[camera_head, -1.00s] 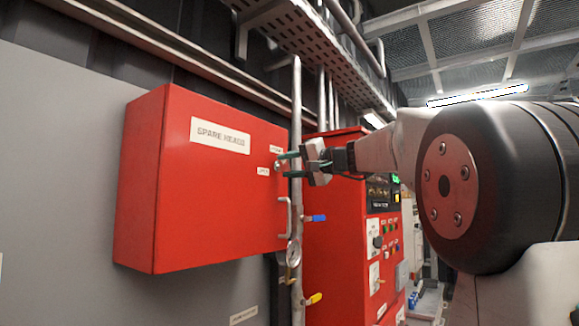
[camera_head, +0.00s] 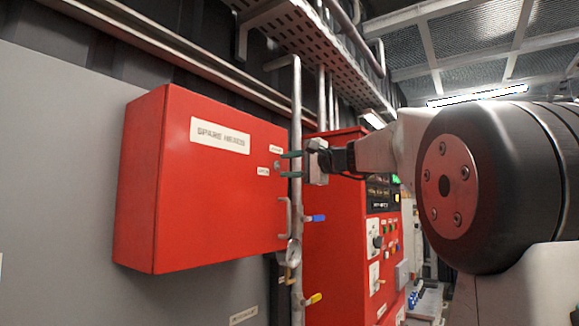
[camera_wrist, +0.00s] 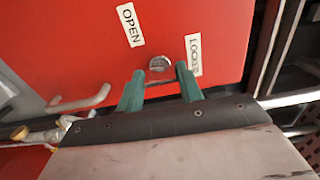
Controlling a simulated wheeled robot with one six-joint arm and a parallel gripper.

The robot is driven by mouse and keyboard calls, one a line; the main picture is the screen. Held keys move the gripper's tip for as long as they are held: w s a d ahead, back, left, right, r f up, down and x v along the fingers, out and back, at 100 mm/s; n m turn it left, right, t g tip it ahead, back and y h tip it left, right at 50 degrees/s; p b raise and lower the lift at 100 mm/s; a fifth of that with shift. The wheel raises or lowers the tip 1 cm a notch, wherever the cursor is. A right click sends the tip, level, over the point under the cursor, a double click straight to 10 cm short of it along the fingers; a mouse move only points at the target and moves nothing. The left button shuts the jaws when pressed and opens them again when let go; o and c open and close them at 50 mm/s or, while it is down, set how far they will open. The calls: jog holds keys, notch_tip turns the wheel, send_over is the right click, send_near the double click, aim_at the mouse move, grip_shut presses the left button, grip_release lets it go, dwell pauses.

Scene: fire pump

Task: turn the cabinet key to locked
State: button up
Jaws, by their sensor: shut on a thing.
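The red cabinet (camera_head: 210,210) marked "SPARE HEADS" hangs on the wall at left. Its silver key lock (camera_head: 277,164) is near the right edge of the door. In the wrist view the round metal lock (camera_wrist: 159,64) sits just beyond and between my two green fingertips. The OPEN label (camera_wrist: 131,25) is up and left of it, and the LOCKED label (camera_wrist: 194,55) is to its right. My gripper (camera_head: 291,165) is at the lock, shut on the small key, which is mostly hidden. The key's exact angle cannot be made out.
A door handle (camera_head: 286,217) is below the lock. A vertical pipe (camera_head: 296,110) runs close by the cabinet's right edge, with blue (camera_head: 315,218) and yellow (camera_head: 313,299) valve levers. A red control panel (camera_head: 335,240) stands behind my gripper.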

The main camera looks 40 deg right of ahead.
dwell(0.3)
jog(key=o, duration=1)
jog(key=v, duration=0.7)
jog(key=shift+s+d, duration=0.15)
jog(key=shift+s, duration=0.2)
